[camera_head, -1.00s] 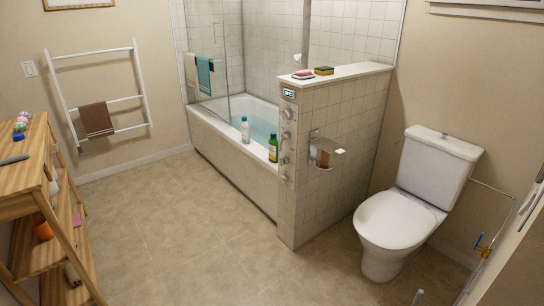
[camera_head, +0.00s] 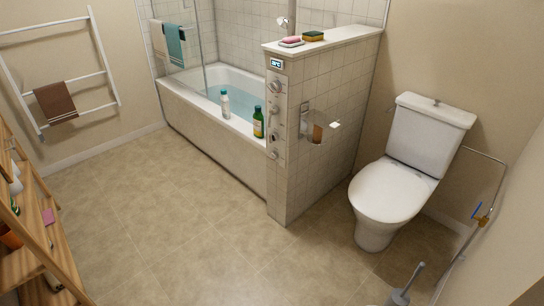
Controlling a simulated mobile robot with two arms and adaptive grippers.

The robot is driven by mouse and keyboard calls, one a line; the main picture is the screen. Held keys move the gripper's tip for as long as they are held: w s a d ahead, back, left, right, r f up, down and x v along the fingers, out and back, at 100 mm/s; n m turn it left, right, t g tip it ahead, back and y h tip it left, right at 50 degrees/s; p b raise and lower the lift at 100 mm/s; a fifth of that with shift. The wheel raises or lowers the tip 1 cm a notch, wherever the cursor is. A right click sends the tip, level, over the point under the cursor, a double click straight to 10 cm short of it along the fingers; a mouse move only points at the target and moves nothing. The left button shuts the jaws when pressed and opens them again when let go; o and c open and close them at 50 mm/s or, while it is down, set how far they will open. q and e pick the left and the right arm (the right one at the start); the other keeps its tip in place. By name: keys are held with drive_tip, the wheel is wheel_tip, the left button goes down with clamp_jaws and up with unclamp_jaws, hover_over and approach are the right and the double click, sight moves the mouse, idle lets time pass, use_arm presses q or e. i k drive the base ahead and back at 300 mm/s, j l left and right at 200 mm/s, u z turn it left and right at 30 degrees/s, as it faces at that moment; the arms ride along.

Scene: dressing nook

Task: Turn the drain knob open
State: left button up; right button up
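Several round metal knobs sit in a column on the narrow end of the tiled half wall (camera_head: 294,180). The top knob (camera_head: 274,87) is under a small lit display (camera_head: 277,63). Another knob (camera_head: 275,111) is below it, then a third knob (camera_head: 274,137), with one more fitting (camera_head: 272,154) at the bottom. I cannot tell which one is the drain knob or how it is turned. The bathtub (camera_head: 190,115) beside the wall holds bluish water (camera_head: 240,92). Neither of my grippers is in view.
A white bottle (camera_head: 225,104) and a green bottle (camera_head: 258,123) stand on the tub rim. A toilet (camera_head: 390,200) and toilet brush (camera_head: 401,290) are at right. A wooden shelf (camera_head: 50,240) is at left. The floor (camera_head: 180,230) between is clear.

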sight(273, 155)
drive_tip(key=z, duration=0.25)
drive_tip(key=i+j+z, duration=0.3)
drive_tip(key=j+z, duration=0.3)
drive_tip(key=i+j+z, duration=0.15)
drive_tip(key=j+z, duration=0.15)
drive_tip(key=j, duration=0.15)
